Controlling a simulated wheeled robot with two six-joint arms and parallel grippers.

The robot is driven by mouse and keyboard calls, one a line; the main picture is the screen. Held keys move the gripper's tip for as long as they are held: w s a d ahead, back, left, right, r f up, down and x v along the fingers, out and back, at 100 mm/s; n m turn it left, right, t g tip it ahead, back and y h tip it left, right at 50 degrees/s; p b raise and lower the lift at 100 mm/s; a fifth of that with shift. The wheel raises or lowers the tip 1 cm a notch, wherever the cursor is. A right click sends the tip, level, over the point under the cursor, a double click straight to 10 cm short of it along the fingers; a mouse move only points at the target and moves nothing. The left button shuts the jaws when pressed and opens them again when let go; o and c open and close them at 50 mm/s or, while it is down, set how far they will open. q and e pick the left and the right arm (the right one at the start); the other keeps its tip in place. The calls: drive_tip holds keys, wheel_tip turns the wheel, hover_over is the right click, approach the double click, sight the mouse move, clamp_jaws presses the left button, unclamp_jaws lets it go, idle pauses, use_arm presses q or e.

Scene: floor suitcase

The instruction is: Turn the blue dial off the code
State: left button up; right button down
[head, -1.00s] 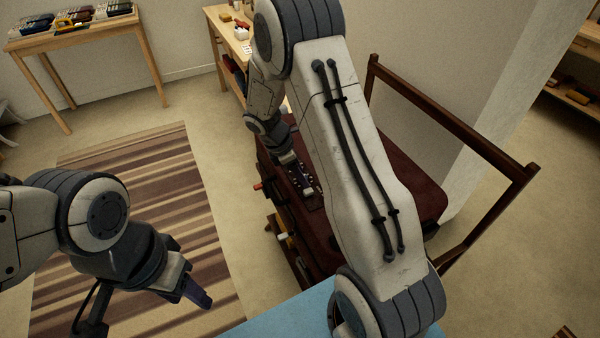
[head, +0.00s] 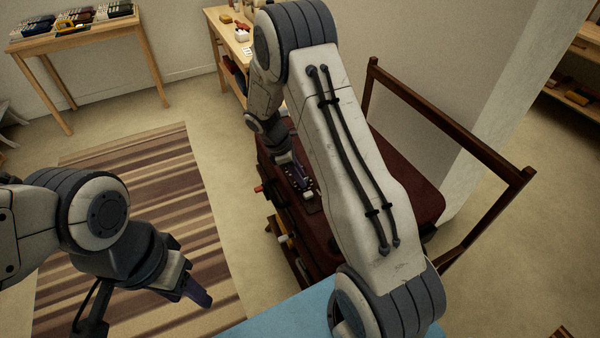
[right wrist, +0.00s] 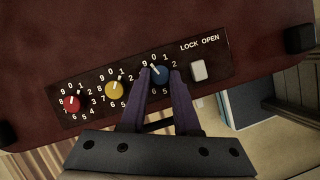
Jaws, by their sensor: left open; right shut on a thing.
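My right gripper (right wrist: 157,77) is shut on the blue dial, one purple finger on each side. The blue dial's white pointer tilts to the upper left, near 9; some of its numbers are hidden by the fingers. My right gripper also shows in the head view (head: 304,187). My left gripper (head: 200,293) is open and empty above the striped rug.
A white lock slider (right wrist: 198,71) sits right of the blue dial, under LOCK OPEN. A dark wooden rail (head: 455,130) runs behind the suitcase. Two wooden tables stand at the back. The striped rug (head: 120,200) is clear floor.

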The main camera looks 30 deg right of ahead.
drive_tip(key=m, duration=0.1)
drive_tip(key=m+g+p, duration=0.1)
drive_tip(key=shift+w+d+r+m+y, duration=0.1)
drive_tip(key=shift+w+m+y, duration=0.05)
drive_tip(key=shift+m+y, duration=0.2)
drive_tip(key=m+p, duration=0.1)
drive_tip(key=m, duration=0.2)
drive_tip(key=shift+d+g+y, duration=0.1)
drive_tip(key=shift+g+y, duration=0.15)
drive_tip(key=shift+g, duration=0.15)
drive_tip(key=m+y, duration=0.1)
drive_tip(key=m, duration=0.1)
drive_tip(key=m+y+p, duration=0.1)
drive_tip(key=m, duration=0.2)
drive_tip(key=shift+w+d+m+g, duration=0.15)
drive_tip(key=shift+m+g, duration=0.1)
drive_tip(key=shift+g, duration=0.15)
drive_tip(key=c, duration=0.6)
unclamp_jaws()
drive_tip(key=shift+c, duration=0.2)
drive_tip(key=v, duration=1)
drive_tip(key=shift+b, duration=0.3)
drive_tip(key=shift+w+d+r, duration=0.1)
drive_tip(key=shift+w+r, duration=0.05)
